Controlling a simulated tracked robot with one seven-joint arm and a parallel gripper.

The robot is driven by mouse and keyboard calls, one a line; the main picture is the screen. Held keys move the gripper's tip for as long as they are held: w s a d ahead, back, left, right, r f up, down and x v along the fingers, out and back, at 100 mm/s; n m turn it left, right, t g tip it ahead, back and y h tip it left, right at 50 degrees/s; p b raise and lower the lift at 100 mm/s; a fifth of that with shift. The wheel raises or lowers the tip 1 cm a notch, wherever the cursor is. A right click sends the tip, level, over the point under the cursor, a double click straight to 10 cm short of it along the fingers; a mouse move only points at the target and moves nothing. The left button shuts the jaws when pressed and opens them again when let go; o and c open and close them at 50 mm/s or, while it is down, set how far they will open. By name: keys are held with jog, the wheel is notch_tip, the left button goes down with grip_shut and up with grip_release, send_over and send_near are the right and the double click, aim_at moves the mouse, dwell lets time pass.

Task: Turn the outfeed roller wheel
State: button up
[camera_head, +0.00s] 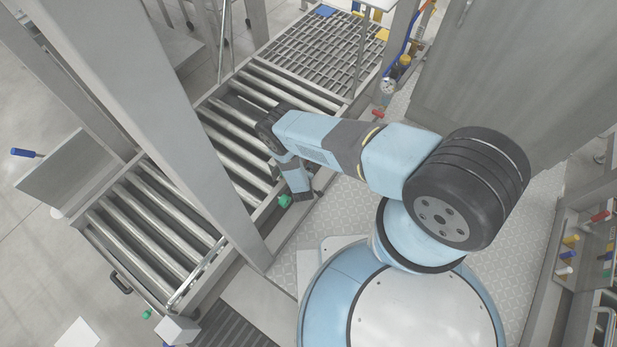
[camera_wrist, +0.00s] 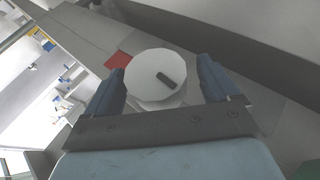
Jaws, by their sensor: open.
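A pale round disc (camera_wrist: 150,95) with a short dark bar on its face shows in the wrist view. It may be the outfeed roller wheel, but I cannot tell for sure. My gripper (camera_wrist: 162,66) is open, with one blue finger on each side of the disc; I cannot tell whether they touch it. In the head view my gripper (camera_head: 299,190) points down at the right side rail of the roller conveyor (camera_head: 262,212). A green knob (camera_head: 285,201) is close beside it. The disc is not clearly visible there.
Metal rollers (camera_head: 235,150) run along the conveyor, with a grating (camera_head: 322,50) at its far end. A grey post (camera_head: 175,120) stands in front of the conveyor. A red patch (camera_wrist: 118,60) lies near the disc. Tread-plate floor (camera_head: 335,215) is clear right of the rail.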

jog(key=v, duration=1.3)
jog(key=shift+s, duration=0.3)
jog(key=shift+r, duration=0.15)
